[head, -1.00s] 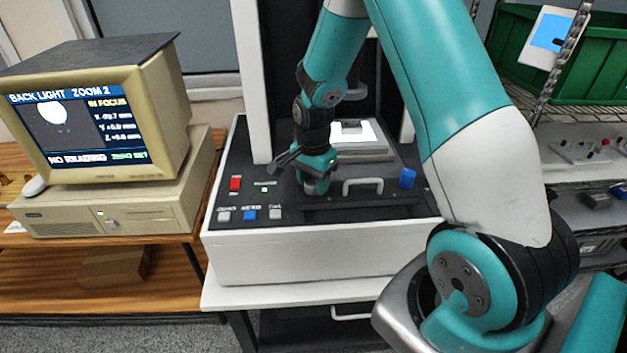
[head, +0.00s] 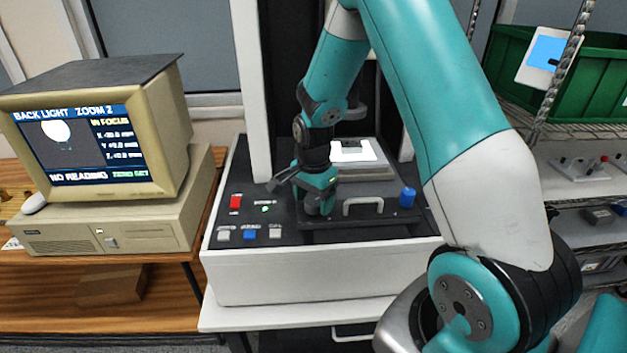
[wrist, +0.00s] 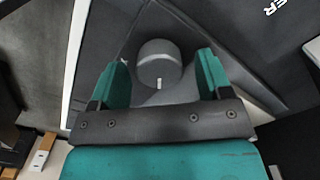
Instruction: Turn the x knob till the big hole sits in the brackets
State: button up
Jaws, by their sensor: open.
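The x knob (wrist: 158,62) is a grey round knob with a white mark at its lower edge in the wrist view. My gripper (wrist: 162,72) is open, with one teal finger on each side of the knob; whether they touch it I cannot tell. In the head view my gripper (head: 317,208) points down at the machine's dark top and hides the knob. The monitor (head: 72,143) shows the big hole (head: 55,132) as a white disc in the upper part of its picture. Small faint marks, perhaps the brackets (head: 66,149), lie below right of the disc's centre. The screen reads "NO READING".
A silver handle (head: 363,205) and a blue knob (head: 408,197) stand right of my gripper. A red switch (head: 235,202) and several buttons (head: 250,234) are on the left. The stage (head: 355,152) with its bright plate lies behind. A green bin (head: 600,75) is on the right shelf.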

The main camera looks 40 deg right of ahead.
aim_at(313, 201)
notch_tip(313, 201, up, 17)
jog(key=b, duration=0.2)
dwell(0.6)
jog(key=s+a+r+n+y, duration=0.2)
jog(key=s+a+n+y, duration=0.2)
jog(key=s+a+n, duration=1.8)
jog(key=shift+s+a+n, duration=0.2)
jog(key=shift+a+n, duration=0.1)
jog(key=shift+n, duration=0.2)
jog(key=shift+c, duration=0.2)
